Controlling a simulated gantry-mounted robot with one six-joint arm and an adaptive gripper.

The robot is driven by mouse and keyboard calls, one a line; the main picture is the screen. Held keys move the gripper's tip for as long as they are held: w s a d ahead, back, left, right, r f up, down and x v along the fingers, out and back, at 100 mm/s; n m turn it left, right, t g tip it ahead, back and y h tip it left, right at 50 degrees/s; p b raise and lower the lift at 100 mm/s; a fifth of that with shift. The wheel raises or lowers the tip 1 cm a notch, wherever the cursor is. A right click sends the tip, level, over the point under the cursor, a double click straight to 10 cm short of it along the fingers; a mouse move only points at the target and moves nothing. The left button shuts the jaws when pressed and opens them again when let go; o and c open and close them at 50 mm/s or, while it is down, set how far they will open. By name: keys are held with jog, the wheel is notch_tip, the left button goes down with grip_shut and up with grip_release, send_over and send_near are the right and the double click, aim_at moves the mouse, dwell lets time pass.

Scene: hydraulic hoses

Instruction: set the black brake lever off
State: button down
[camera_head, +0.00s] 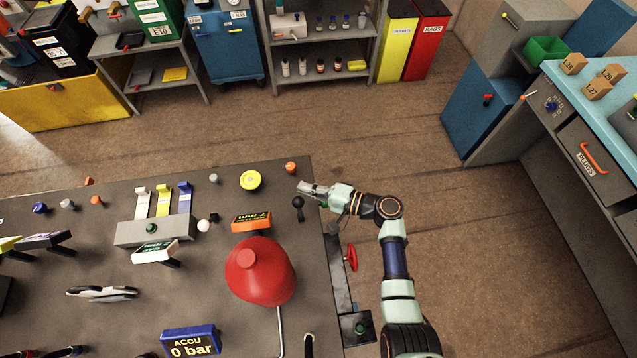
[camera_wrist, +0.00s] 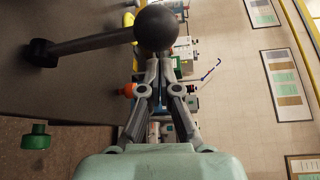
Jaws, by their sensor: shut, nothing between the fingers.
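The black brake lever (camera_head: 298,203) stands near the right edge of the dark bench panel, a rod with a round ball knob. In the wrist view its ball knob (camera_wrist: 157,28) is large, just beyond my fingertips, and its rod runs left to a dark base (camera_wrist: 42,52). My gripper (camera_head: 304,187) is at the bench's right edge, beside the lever. In the wrist view my gripper (camera_wrist: 158,62) has its fingers together with nothing held. The fingertips partly overlap the knob's lower side in the picture; I cannot tell whether they touch it.
An orange sign (camera_head: 251,222) and a large red cone-shaped body (camera_head: 260,272) stand left of the lever. An orange knob (camera_head: 290,167) and a yellow round button (camera_head: 250,180) lie behind it. A red handwheel (camera_head: 351,257) sits on the bench's right side.

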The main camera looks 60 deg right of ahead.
jog(key=shift+s+a+r, duration=0.2)
jog(key=shift+s+a, duration=0.35)
jog(key=shift+a, duration=0.2)
jog(key=s+a+n+t+b, duration=0.1)
jog(key=n+b, duration=0.1)
jog(key=b, duration=0.1)
jog(key=s+a+n+t+b, duration=0.1)
jog(key=b, duration=0.3)
jog(key=s+a+n+t+y+b, duration=0.1)
jog(key=s+a+n+b, duration=0.1)
jog(key=b, duration=0.2)
jog(key=shift+a+f+n, duration=0.1)
jog(key=shift+f+n, duration=0.2)
jog(key=shift+f, duration=0.05)
jog(key=shift+s, duration=0.1)
jog(key=shift+r, duration=0.1)
